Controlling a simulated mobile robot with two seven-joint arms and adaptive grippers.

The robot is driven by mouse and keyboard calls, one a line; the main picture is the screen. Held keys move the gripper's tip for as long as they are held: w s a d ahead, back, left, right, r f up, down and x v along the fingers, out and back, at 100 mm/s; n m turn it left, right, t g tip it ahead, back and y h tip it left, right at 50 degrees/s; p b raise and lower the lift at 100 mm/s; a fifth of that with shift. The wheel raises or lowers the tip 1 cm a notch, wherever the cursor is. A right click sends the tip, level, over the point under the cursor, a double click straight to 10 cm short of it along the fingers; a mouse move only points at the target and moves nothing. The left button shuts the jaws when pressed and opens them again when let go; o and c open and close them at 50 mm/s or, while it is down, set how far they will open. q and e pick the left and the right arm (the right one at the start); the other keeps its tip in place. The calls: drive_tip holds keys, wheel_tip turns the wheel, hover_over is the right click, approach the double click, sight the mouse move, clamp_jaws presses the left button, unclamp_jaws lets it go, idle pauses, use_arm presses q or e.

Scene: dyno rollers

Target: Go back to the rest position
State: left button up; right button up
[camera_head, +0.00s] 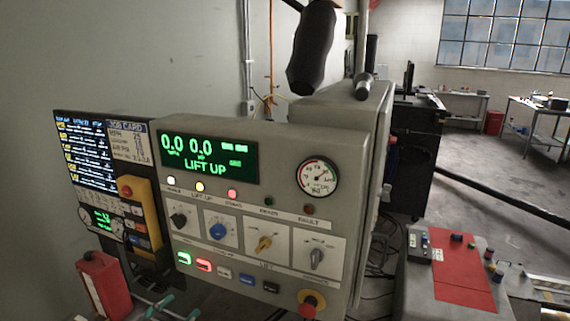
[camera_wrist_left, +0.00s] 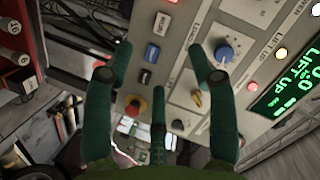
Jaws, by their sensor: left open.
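My left gripper (camera_wrist_left: 160,77) is open and empty in the left wrist view. Its green fingers are spread in front of the grey control panel (camera_wrist_left: 196,12), apart from each other with nothing between them. In the head view teal fingers of this gripper (camera_head: 167,304) show at the bottom left, below the panel (camera_head: 270,135). The panel's display (camera_head: 208,158) reads 0.0, 0.0 and LIFT UP. The blue knob (camera_head: 217,231) and the red emergency button (camera_head: 308,304) stand out from its face. Whether any finger touches the panel cannot be told. My right gripper is not in view.
A job card screen (camera_head: 90,150) and a yellow pendant (camera_head: 143,212) are left of the panel. A red box (camera_head: 103,283) stands below them. A dark handle (camera_head: 312,45) hangs above. A red-topped console (camera_head: 463,272) is at the right. Open floor (camera_head: 490,205) lies behind.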

use_arm(q)
drive_tip(key=s+d+f+n+g+y, duration=0.2)
drive_tip(key=s+f+n+g, duration=0.35)
drive_tip(key=s+f, duration=0.55)
drive_tip(key=s+d+f+n+g+y, duration=0.15)
drive_tip(key=s+f+n+g, duration=0.4)
drive_tip(key=s, duration=0.85)
wheel_tip(320, 180, down, 26)
drive_tip(key=s+m+g+b, duration=0.2)
drive_tip(key=s+a+f+b, duration=0.1)
drive_tip(key=s+a+f, duration=0.1)
drive_tip(key=s+f, duration=1.3)
drive_tip(key=shift+s+a+f+g, duration=0.15)
drive_tip(key=shift+s+f+g, duration=0.1)
drive_tip(key=shift+s+g, duration=0.15)
